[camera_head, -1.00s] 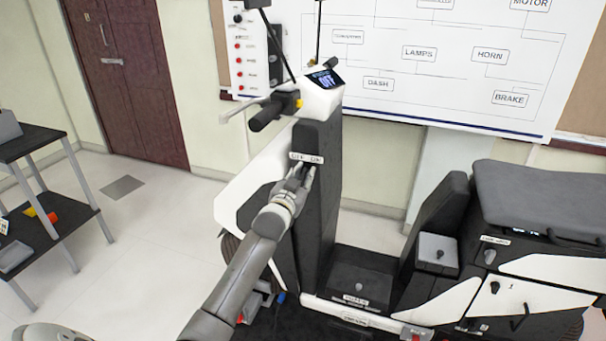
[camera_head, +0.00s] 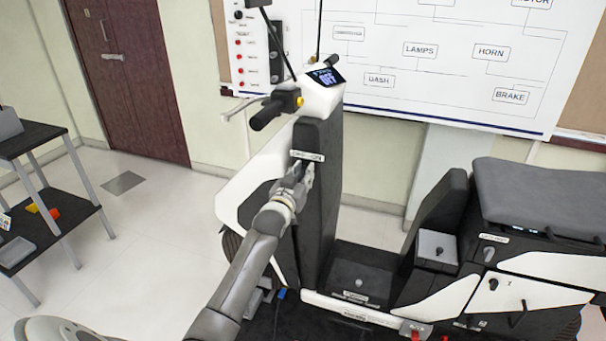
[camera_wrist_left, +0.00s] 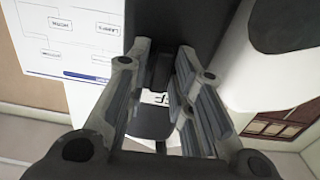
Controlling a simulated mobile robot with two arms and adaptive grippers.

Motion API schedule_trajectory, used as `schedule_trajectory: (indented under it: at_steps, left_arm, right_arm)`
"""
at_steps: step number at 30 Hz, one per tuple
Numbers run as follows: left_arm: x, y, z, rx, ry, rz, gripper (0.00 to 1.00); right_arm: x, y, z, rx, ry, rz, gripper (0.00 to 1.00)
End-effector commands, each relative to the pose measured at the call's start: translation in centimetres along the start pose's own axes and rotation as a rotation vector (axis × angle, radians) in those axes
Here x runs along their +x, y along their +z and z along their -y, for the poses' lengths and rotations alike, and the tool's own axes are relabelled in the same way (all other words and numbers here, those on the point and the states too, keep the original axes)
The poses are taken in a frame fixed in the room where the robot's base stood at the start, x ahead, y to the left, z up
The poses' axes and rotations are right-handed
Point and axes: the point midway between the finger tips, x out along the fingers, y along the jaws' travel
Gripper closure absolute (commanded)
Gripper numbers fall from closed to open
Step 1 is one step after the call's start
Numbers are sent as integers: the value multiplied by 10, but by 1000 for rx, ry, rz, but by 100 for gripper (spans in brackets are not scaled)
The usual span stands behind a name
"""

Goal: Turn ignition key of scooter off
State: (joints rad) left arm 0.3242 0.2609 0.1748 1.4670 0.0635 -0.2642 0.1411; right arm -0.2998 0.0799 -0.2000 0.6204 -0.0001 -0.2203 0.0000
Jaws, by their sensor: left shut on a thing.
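The scooter (camera_head: 318,215) has a black front column with a white OFF/ON label (camera_head: 307,155) on it. My left gripper (camera_head: 304,172) is at the column just below this label. In the left wrist view, the left gripper's fingers (camera_wrist_left: 161,60) are closed in on a small black piece (camera_wrist_left: 160,72), which appears to be the ignition key. The label (camera_wrist_left: 154,97) shows between the fingers, partly covered. The key is mostly hidden, and its angle cannot be told. A lit display (camera_head: 326,77) sits on top of the column. My right gripper is not in view.
The handlebar grip (camera_head: 267,115) juts out above my left gripper. The scooter seat (camera_head: 535,195) is at the right. A wiring board (camera_head: 440,60) hangs on the wall behind. A black shelf (camera_head: 50,235) stands at the left, with clear floor between it and the scooter.

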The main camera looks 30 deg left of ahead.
Motion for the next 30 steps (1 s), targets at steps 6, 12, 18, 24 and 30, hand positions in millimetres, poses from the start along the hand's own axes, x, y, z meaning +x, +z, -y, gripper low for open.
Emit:
schedule_trajectory:
  at_steps: [6,12,18,24,30]
  left_arm:
    - [0,1,0,0,0,1,66]
    - [0,0,0,1,0,1,66]
    - [-11,1,0,1,0,2,66]
    - [-41,2,-1,0,1,3,66]
    - [-77,2,0,1,1,2,66]
  right_arm:
    - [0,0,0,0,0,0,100]
    - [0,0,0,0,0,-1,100]
    - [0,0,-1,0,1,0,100]
    - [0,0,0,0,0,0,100]
    - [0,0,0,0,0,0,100]
